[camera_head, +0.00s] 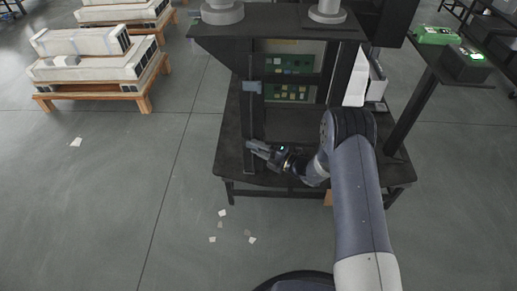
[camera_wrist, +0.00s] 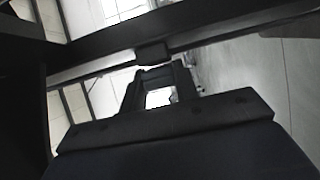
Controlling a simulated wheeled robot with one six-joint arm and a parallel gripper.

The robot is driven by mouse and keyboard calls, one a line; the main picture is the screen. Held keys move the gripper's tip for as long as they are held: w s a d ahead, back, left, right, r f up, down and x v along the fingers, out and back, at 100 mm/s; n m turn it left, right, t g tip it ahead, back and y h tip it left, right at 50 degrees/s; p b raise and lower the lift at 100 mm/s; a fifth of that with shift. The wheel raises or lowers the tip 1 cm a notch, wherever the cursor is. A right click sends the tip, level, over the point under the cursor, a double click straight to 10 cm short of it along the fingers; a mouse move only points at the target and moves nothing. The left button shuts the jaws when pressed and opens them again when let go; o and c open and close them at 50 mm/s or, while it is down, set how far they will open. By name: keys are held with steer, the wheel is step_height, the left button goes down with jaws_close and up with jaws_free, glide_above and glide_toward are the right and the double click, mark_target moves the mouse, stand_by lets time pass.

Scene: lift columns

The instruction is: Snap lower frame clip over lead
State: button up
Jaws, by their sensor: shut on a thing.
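My gripper (camera_head: 257,147) is at the lower part of the dark upright post (camera_head: 249,118) on the left of the frame. In the wrist view its fingers (camera_wrist: 155,75) reach a small dark block on a dark bar, which looks like the lower frame clip (camera_wrist: 152,52). The fingers are shut on it. A blue-grey clip (camera_head: 252,87) sits higher on the same post. I cannot make out the lead against the dark post, nor tell whether the lower clip is over it.
The frame stands on a dark table (camera_head: 232,172) with green circuit boards (camera_head: 289,92) inside it. A side stand (camera_head: 425,70) with green-lit devices is at the right. Pallets (camera_head: 95,92) with pale columns stand at the left. Paper scraps (camera_head: 222,213) lie on the open floor.

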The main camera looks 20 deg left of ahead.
steer(key=o, duration=1)
steer(key=p+v, duration=0.2)
steer(key=v, duration=0.8)
steer(key=shift+s+d, duration=0.1)
steer(key=shift+d, duration=0.25)
steer(key=b+x, duration=0.2)
steer(key=x, duration=0.9)
steer(key=shift+f, duration=0.1)
steer(key=shift+s+r+t+p, duration=0.2)
steer(key=shift+t+p, duration=0.1)
steer(key=shift+p, duration=0.1)
steer(key=shift+s+m+t+h+p, duration=0.1)
steer(key=shift+m+t+h+p, duration=0.2)
steer(key=shift+m+t, duration=0.3)
steer(key=shift+f, duration=0.1)
